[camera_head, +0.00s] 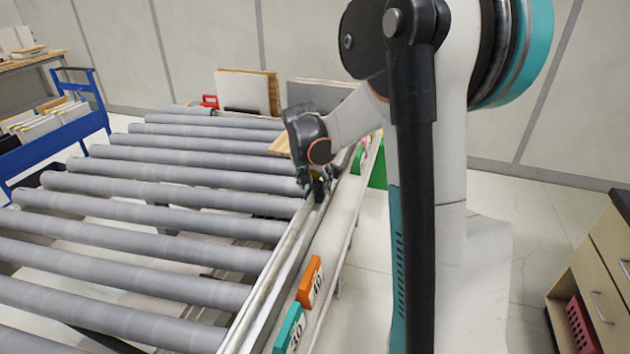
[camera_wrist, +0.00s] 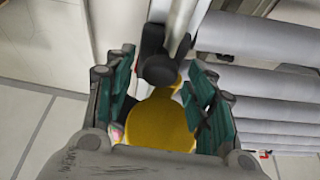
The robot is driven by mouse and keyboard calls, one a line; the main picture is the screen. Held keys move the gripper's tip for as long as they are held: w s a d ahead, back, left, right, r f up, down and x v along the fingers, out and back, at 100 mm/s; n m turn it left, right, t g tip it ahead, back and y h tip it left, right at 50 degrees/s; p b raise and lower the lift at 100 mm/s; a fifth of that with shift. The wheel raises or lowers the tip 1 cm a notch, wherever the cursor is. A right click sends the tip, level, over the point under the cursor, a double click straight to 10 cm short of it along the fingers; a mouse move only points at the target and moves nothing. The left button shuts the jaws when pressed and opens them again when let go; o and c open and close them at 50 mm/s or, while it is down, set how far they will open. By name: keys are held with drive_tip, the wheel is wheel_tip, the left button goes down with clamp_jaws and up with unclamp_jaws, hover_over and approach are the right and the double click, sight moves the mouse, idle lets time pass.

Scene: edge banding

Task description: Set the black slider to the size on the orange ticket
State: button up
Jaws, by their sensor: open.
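The black slider (camera_head: 320,186) is on the pale rail (camera_head: 283,270) along the right side of the roller conveyor. In the wrist view it shows as a black knobbed part (camera_wrist: 156,58), with a yellow rounded piece (camera_wrist: 160,122) nearer the camera. My gripper (camera_head: 311,187) is at the slider, beyond the orange ticket. In the wrist view my open gripper (camera_wrist: 163,105) has a teal-padded finger on each side of the yellow piece; contact is unclear. The orange ticket (camera_head: 311,282) is on the rail's outer side; its number looks like 40 but is small.
A teal ticket (camera_head: 290,330) marked 30 is nearer on the rail; a green one (camera_head: 377,170) is farther along, partly hidden by my arm. Boards (camera_head: 248,92) stand behind the conveyor rollers (camera_head: 150,250). A blue cart (camera_head: 50,140) is left, drawers (camera_head: 600,270) right.

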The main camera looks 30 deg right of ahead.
drive_tip(key=v, duration=1.2)
